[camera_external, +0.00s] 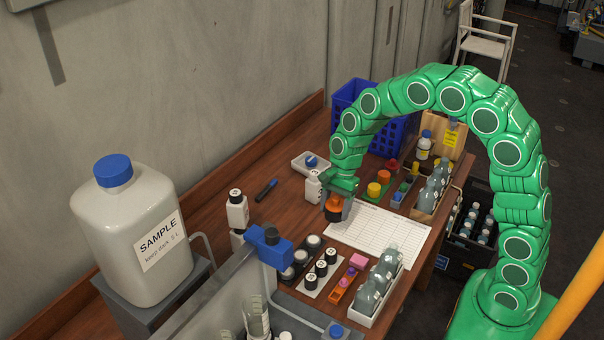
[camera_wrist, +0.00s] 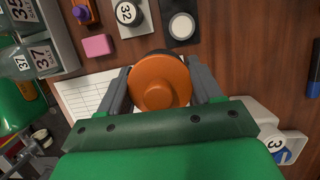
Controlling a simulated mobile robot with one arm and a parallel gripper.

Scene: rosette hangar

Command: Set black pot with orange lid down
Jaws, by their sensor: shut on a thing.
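The black pot with the orange lid (camera_wrist: 159,82) is between the two fingers of my gripper (camera_wrist: 162,88) in the wrist view, lid toward the camera. In the external view my gripper (camera_external: 338,207) is low over the table, shut on the pot (camera_external: 333,208). The pot is at the left end of the white printed sheet (camera_external: 378,232). I cannot tell whether its bottom touches the table. The fingers cover the pot's sides.
The wooden table (camera_external: 285,205) holds several black-capped pots (camera_external: 320,268), a pink block (camera_external: 358,260), a bottle rack (camera_external: 375,292), a white bottle (camera_external: 237,212) and a marker (camera_external: 266,190). A blue crate (camera_external: 352,97) stands behind. Bare wood shows left of my gripper.

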